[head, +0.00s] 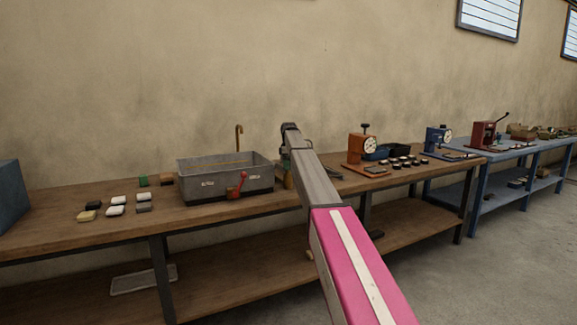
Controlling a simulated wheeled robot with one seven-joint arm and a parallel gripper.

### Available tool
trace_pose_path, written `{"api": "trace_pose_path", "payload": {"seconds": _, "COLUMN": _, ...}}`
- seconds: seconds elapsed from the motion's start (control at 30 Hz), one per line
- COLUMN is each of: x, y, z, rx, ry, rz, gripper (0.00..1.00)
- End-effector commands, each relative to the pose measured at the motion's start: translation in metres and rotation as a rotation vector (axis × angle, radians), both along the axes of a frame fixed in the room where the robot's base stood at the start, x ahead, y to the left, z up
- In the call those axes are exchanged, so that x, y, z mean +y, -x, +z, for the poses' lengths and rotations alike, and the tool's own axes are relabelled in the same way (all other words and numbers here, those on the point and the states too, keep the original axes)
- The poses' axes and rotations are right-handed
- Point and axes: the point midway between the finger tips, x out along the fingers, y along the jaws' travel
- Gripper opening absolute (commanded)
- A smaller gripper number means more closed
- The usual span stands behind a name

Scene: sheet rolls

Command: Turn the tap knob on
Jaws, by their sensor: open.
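A grey metal sink basin (206,184) stands on the wooden bench in the head view. A red tap knob (238,187), lever-like with a round end, sits on its front face toward the right. A thin brass spout (238,137) rises behind the basin and hooks over at the top. My gripper (285,154) is at the far end of my arm, right of the basin and apart from the red knob. It is small, dark and partly hidden by my arm. It is open, and I see nothing held in it.
Several soap-like blocks (115,210) lie left of the basin on the wooden bench (60,225). A blue table (520,150) with more devices is farther right. Bench top in front of the basin is narrow.

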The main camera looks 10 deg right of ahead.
Motion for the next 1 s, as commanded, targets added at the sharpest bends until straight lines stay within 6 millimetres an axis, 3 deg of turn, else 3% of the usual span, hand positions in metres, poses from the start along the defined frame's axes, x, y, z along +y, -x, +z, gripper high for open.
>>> {"api": "trace_pose_path", "payload": {"seconds": 0.23, "x": 0.0001, "y": -0.0002, "z": -0.0007, "rx": -0.001, "ry": 0.000, "rz": 0.000, "gripper": 0.72}}
{"api": "trace_pose_path", "payload": {"seconds": 0.37, "x": 0.0001, "y": -0.0002, "z": -0.0007, "rx": 0.000, "ry": 0.000, "rz": 0.000, "gripper": 0.30}}
{"api": "trace_pose_path", "payload": {"seconds": 0.4, "x": 0.0001, "y": -0.0002, "z": -0.0007, "rx": 0.000, "ry": 0.000, "rz": 0.000, "gripper": 0.26}}
{"api": "trace_pose_path", "payload": {"seconds": 0.77, "x": -0.0001, "y": 0.0001, "z": -0.0005, "rx": 0.000, "ry": 0.000, "rz": -0.042, "gripper": 0.26}}
{"api": "trace_pose_path", "payload": {"seconds": 1.0, "x": -0.0002, "y": 0.0006, "z": -0.0005, "rx": 0.000, "ry": 0.001, "rz": -0.185, "gripper": 0.26}}
